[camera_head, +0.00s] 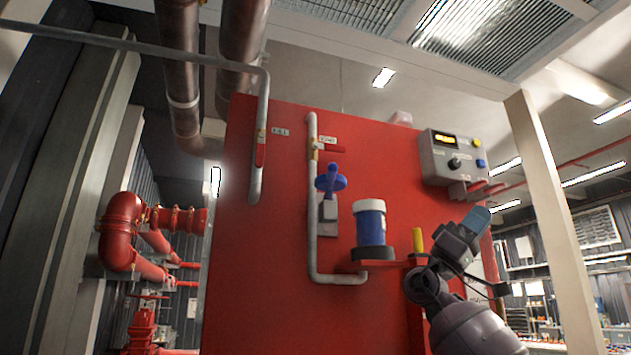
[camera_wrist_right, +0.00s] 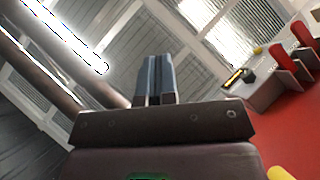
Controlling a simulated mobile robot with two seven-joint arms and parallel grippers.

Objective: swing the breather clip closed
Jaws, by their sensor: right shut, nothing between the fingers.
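A blue and white canister with a dark base (camera_head: 370,230) stands on a small red shelf on the red panel; it may be the breather. I cannot make out its clip for certain. A yellow upright piece (camera_head: 418,240) stands to its right, and a yellow piece also shows at the lower right of the wrist view (camera_wrist_right: 280,173). My right gripper (camera_head: 476,218) is shut and empty, right of and a little above the yellow piece, below the control box. Its blue-grey fingers (camera_wrist_right: 154,80) point up together in the wrist view. My left gripper is out of view.
A grey control box (camera_head: 455,157) with red levers juts from the red panel (camera_head: 270,300) above my right gripper. A grey pipe (camera_head: 312,225) and a blue-handled valve (camera_head: 330,180) are left of the canister. A pale post (camera_head: 550,220) stands at the right.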

